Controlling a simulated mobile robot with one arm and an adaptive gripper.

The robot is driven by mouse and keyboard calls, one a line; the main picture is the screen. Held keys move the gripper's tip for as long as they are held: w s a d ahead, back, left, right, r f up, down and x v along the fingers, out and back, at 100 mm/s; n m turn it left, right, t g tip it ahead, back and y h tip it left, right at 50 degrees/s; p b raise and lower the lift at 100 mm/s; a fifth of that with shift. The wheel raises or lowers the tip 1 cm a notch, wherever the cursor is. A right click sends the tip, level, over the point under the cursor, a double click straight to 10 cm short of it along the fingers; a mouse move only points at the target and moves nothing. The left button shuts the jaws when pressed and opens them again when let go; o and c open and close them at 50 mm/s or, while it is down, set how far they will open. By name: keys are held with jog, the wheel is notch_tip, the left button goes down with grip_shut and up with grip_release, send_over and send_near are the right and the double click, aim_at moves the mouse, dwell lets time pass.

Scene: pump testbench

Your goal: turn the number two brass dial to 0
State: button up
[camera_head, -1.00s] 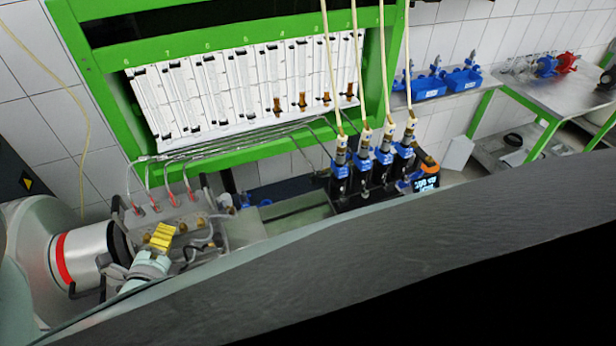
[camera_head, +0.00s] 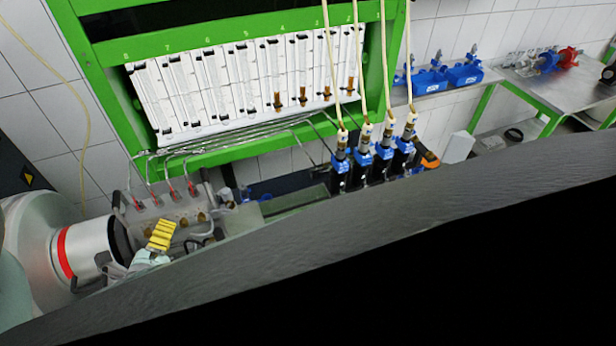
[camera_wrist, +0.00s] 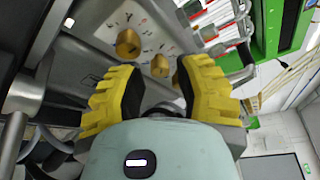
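My gripper (camera_wrist: 163,78) has two ribbed yellow fingers with dark inner pads. In the wrist view they stand apart, with a gap between them. A brass dial (camera_wrist: 160,65) shows beyond this gap, between the fingertips. Another brass dial (camera_wrist: 128,43) lies up and to the left, beyond the left finger. A third brass piece shows close beside the right fingertip, partly hidden by it. I cannot read which dial is number two, nor make out contact. In the head view my gripper (camera_head: 160,236) is at the grey panel box (camera_head: 180,207), its fingers hiding part of the front.
Red-ended fittings with bent metal pipes (camera_head: 172,165) rise from the box. A green frame (camera_head: 95,85) with flow tubes stands behind. Blue-and-black pump units (camera_head: 362,160) stand to the right. A large dark surface (camera_head: 330,235) hides the foreground.

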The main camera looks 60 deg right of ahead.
jog(key=v, duration=1.1)
